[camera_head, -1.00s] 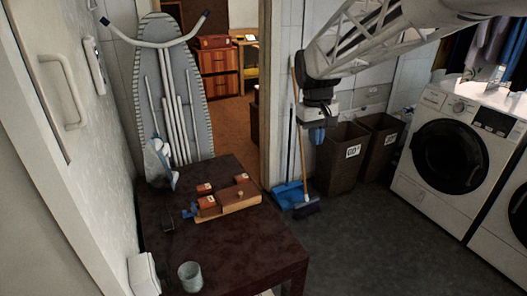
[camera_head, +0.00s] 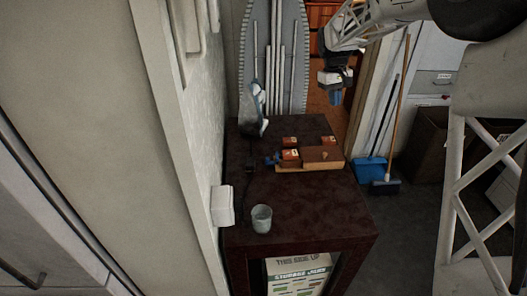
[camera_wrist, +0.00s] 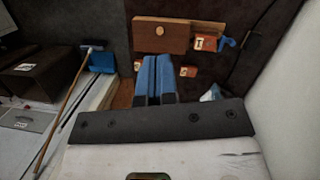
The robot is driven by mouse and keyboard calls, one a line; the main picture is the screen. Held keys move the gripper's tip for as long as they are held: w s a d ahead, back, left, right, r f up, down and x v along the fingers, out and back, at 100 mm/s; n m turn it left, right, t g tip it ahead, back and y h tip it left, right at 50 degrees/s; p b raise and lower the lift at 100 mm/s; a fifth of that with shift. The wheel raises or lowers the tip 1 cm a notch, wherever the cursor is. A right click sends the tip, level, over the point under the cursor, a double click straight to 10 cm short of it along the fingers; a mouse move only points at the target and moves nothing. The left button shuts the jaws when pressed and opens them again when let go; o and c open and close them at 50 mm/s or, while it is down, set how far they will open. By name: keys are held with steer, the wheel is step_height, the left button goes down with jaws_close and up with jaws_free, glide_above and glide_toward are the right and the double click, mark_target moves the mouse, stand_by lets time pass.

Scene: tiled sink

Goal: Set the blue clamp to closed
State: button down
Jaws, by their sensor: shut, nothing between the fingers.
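The small blue clamp (camera_head: 271,159) is at the left end of a wooden fixture (camera_head: 322,156) on the dark table (camera_head: 310,200). In the wrist view the clamp (camera_wrist: 227,42) shows at the upper right, beside an orange block. It is too small to tell whether it is open or closed. My gripper (camera_head: 335,98) is above the table's far right edge, pointing down, apart from the clamp and the fixture. In the wrist view its blue fingers (camera_wrist: 155,76) are together and empty.
Several orange blocks (camera_head: 289,154) sit at the fixture. A bagged item (camera_head: 252,112) stands behind left, and a glass (camera_head: 261,219) stands near the front. A wall is close on the left. A broom (camera_head: 398,110) and blue dustpan (camera_head: 369,169) stand right of the table.

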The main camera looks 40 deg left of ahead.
steer(key=s+a+f+n, duration=0.1)
steer(key=s+a+f, duration=0.1)
steer(key=a+f, duration=0.5)
steer(key=s+a+f+n+h, duration=0.1)
steer(key=a+f, duration=0.6)
steer(key=a, duration=0.7)
steer(key=s+a+f+n+h, duration=0.1)
steer(key=s+a+f, duration=0.3)
steer(key=a, duration=0.6)
step_height(320, 180, down, 3)
steer(key=shift+a+r+n, duration=0.1)
steer(key=shift+a+n, duration=0.05)
steer(key=shift+n, duration=0.75)
steer(key=shift+s, duration=0.1)
steer(key=x, duration=0.9)
steer(key=shift+d+f, duration=0.25)
steer(key=shift+f, duration=0.05)
steer(key=shift+s+d+f, duration=0.1)
steer(key=shift+d, duration=0.95)
steer(key=shift+s+d, duration=0.2)
steer(key=shift+d, duration=0.75)
